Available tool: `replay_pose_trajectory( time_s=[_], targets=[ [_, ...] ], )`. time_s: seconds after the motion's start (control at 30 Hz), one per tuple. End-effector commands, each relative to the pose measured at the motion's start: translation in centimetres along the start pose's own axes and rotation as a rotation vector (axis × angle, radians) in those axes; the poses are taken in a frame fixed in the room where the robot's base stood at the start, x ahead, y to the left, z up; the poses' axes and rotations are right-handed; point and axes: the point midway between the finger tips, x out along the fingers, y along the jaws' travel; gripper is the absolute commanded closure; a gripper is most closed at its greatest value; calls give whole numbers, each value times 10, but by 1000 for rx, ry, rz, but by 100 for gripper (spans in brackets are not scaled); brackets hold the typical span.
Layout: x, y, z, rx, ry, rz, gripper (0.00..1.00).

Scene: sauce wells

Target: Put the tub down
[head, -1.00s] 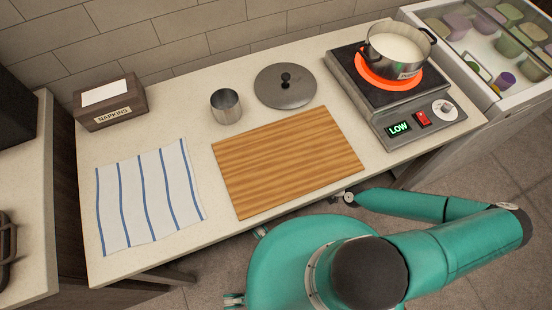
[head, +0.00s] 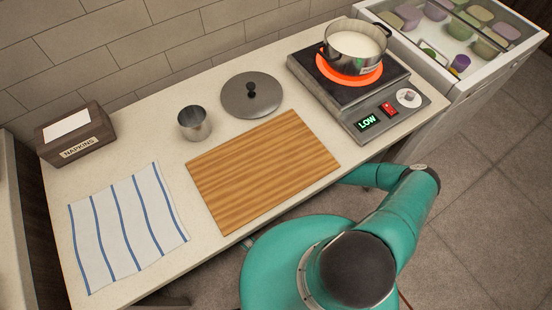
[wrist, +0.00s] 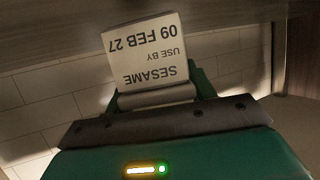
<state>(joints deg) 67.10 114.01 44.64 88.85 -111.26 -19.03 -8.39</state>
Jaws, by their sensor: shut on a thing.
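The tub (wrist: 148,52) shows in the wrist view with a pale label that reads "SESAME, USE BY 09 FEB 27", upside down in that picture. My gripper (wrist: 155,97) is shut on it, with a finger at its lower edge. The rest of the tub's shape is hard to make out. In the head view the tub and my gripper are hidden; my forearm runs in towards the front edge of the counter (head: 135,153), below the hotplate.
A wooden board (head: 262,168), a striped cloth (head: 127,228), a steel cup (head: 194,123), a lid (head: 251,95) and a napkin box (head: 76,135) are on the counter. A pot (head: 355,45) sits on the glowing hotplate (head: 375,120). A glass-topped cold case (head: 440,58) holds several tubs.

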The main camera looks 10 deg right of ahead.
Motion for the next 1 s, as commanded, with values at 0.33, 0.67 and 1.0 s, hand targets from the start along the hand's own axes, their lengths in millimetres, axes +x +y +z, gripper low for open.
replay_pose_trajectory(
  time_s=[0.33, 0.67, 1.0],
  targets=[
    [8, -1, 21, 0, -1, -1, 77],
    [8, -1, 23, 0, -2, -1, 24],
    [3, 0, 21, -1, -2, -1, 24]
  ],
)
